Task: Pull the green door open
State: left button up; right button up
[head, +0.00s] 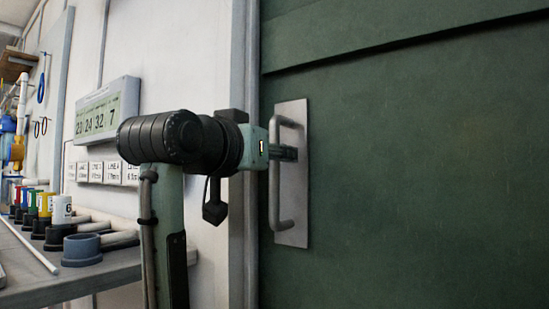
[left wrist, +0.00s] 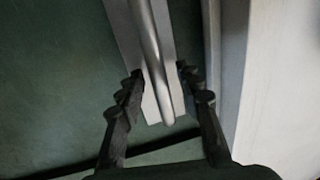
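The green door (head: 420,160) fills the right side of the head view and appears closed against its frame. It carries a vertical metal handle (head: 274,185) on a pale grey backing plate (head: 293,225), near the door's left edge. My left gripper (head: 287,153) is at the upper half of the handle, its fingers pointing at the door. In the left wrist view, the handle bar (left wrist: 150,45) runs between the two dark fingertips (left wrist: 160,71), which stand apart on either side with gaps to the bar. My right gripper is not in view.
A grey door frame (head: 251,260) and white wall are left of the door. A display panel (head: 107,107) hangs on the wall. A bench (head: 60,283) with several coloured cylinders and a blue-grey ring (head: 82,250) stands at the left.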

pick_arm(q)
jog(key=shift+w, duration=0.15)
grip_shut()
dwell(0.4)
